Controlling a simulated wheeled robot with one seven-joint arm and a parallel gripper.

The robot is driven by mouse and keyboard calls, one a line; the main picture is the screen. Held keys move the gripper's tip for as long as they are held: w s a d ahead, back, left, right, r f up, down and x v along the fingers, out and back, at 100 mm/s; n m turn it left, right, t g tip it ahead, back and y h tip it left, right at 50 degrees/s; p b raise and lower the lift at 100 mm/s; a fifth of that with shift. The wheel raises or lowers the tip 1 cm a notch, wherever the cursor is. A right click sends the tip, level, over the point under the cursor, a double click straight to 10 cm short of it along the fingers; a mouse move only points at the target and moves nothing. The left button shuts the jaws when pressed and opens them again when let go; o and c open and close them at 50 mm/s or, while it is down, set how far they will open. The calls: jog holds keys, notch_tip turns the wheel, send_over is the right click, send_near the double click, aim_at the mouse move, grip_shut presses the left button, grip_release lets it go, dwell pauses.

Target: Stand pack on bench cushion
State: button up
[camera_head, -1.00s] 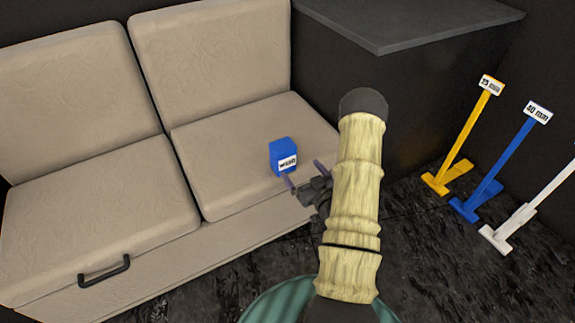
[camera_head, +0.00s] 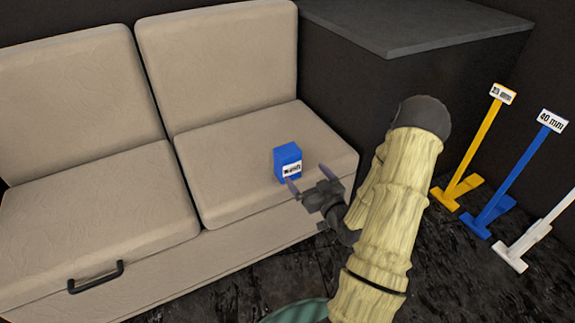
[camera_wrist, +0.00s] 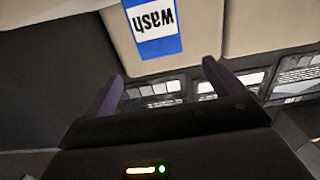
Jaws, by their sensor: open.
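The blue pack (camera_head: 287,161) with a white label stands upright on the right seat of the bench cushion (camera_head: 235,185), close to its front edge. In the wrist view the pack (camera_wrist: 152,44) is upside down, with "wash" on its label, a little beyond my fingertips. My gripper (camera_head: 310,178) is open at the front of the seat, its fingers pointing at the pack. In the wrist view my gripper (camera_wrist: 160,82) has nothing between its fingers. In the head view one fingertip overlaps the pack's lower edge; I cannot tell whether it touches.
A dark cabinet (camera_head: 345,90) with a grey top adjoins the bench on the right. Yellow (camera_head: 475,150), blue (camera_head: 510,185) and white (camera_head: 540,235) stands with size tags are on the dark floor at right. A black handle (camera_head: 96,277) is on the bench front.

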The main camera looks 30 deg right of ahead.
jog(key=b, duration=0.2)
send_near(285, 147)
jog(key=w, duration=0.2)
jog(key=w+f, duration=0.1)
jog(key=w, duration=0.1)
jog(key=shift+w, duration=0.55)
jog(key=shift+w, duration=0.1)
jog(key=w+b, duration=0.1)
jog(key=w, duration=0.2)
jog(key=w+b, duration=0.1)
jog(key=w, duration=0.1)
jog(key=shift+a+r+b, duration=0.1)
jog(key=shift+r+b, duration=0.2)
jog(key=shift+r, duration=0.05)
jog(key=c, duration=1.6)
jog(key=shift+o, duration=0.2)
notch_tip(285, 147, up, 10)
jog(key=p, duration=0.5)
